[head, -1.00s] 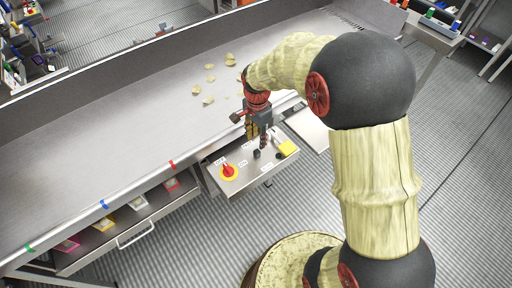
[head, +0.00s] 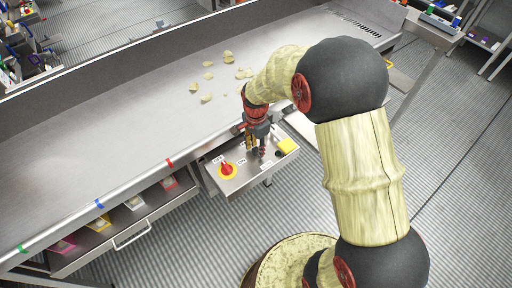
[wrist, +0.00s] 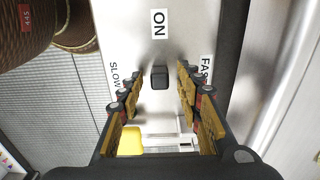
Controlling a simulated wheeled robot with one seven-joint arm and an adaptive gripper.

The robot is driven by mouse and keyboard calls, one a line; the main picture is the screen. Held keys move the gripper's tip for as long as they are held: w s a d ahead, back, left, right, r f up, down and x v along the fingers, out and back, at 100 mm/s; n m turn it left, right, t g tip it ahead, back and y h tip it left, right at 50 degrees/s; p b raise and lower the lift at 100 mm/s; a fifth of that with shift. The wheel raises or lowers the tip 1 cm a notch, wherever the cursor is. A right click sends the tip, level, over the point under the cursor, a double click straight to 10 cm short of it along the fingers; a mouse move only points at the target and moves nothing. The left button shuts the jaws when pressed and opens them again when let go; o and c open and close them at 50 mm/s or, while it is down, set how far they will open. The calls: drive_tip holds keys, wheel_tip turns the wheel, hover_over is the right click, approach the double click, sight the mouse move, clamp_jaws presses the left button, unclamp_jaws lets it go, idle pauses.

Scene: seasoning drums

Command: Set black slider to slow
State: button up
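The black slider (wrist: 159,77) shows in the wrist view as a small dark knob on the metal control box (head: 225,187). It sits about midway between the SLOW label (wrist: 115,74) on the left and the FAST label (wrist: 205,69) on the right. My gripper (head: 258,150) is over the box in the head view, where it hides the slider. In the wrist view my gripper (wrist: 157,82) is open, with one finger on each side of the slider and visible gaps between. I cannot tell the height of the fingertips above the box.
A red rotary knob on a yellow disc (head: 228,170) is left of my gripper. A yellow block (head: 287,146) is at the box's right end. The conveyor (head: 130,130) with scattered chips (head: 206,98) lies behind. An ON label (wrist: 159,23) is above the slider in the wrist view.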

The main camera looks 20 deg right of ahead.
drive_tip(key=shift+c, duration=1.2)
clamp_jaws()
